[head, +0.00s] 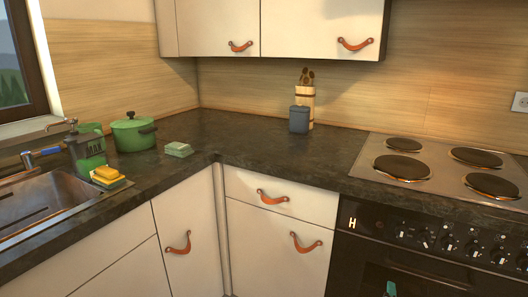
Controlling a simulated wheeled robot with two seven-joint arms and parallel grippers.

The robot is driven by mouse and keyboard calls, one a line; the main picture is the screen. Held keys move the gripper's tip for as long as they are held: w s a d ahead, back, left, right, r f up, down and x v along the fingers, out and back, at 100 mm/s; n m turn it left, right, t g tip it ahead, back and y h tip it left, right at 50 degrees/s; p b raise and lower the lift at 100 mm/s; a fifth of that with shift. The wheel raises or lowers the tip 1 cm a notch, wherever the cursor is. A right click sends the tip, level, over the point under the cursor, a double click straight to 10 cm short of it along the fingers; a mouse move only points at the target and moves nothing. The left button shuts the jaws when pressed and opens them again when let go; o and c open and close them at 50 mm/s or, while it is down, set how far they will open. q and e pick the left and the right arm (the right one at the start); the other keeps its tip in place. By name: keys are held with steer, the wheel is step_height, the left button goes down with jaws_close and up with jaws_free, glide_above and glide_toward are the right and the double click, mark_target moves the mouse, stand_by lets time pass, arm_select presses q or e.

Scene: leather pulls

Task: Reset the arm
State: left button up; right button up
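Neither of my arms can be made out in the head view, and no gripper fingers are recognisable. A small teal piece (391,288) shows at the bottom edge in front of the dark oven (345,270); it is too cut off to tell what it is. No object is seen held.
The dark worktop (260,155) forms a corner, clear in the middle. A sink (45,200), green pot (133,133), yellow sponge (107,173) and green box (178,149) are left. A utensil holder (304,103) stands behind; a hob (440,168) is right. Cabinets have leather pulls (306,243).

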steer(key=s+a+f+m+g+y, duration=0.25)
steer(key=s+f, duration=0.45)
steer(key=f, duration=0.4)
steer(key=s+a+f+m+g+y, duration=0.1)
steer(key=s+a+f+g+y, duration=0.2)
steer(key=s+f, duration=0.65)
steer(key=s+a+f+m+g+y, duration=0.1)
steer(key=s+a+f+m+g, duration=0.2)
steer(key=s+f, duration=0.5)
steer(key=s+a+f+m+g+y, duration=0.1)
steer(key=s+a+f+m+g, duration=0.15)
steer(key=s+a+f, duration=0.45)
arm_select(q)
steer(key=s+a+r+p, duration=0.1)
steer(key=s+p, duration=0.6)
steer(key=s+a+r+g+p, duration=0.1)
steer(key=s+r+p, duration=0.1)
steer(key=s+p, duration=0.5)
steer(key=shift+s+a+p, duration=0.15)
steer(key=shift+a+p, duration=0.2)
steer(key=shift+p, duration=0.1)
arm_select(e)
steer(key=s+d+r, duration=0.2)
steer(key=s, duration=0.7)
steer(key=s+d+r+g, duration=0.1)
steer(key=s+d+r, duration=0.1)
steer(key=s, duration=0.6)
steer(key=shift+s+d+r+n, duration=0.25)
steer(key=shift+s+n, duration=0.15)
steer(key=shift+s, duration=0.1)
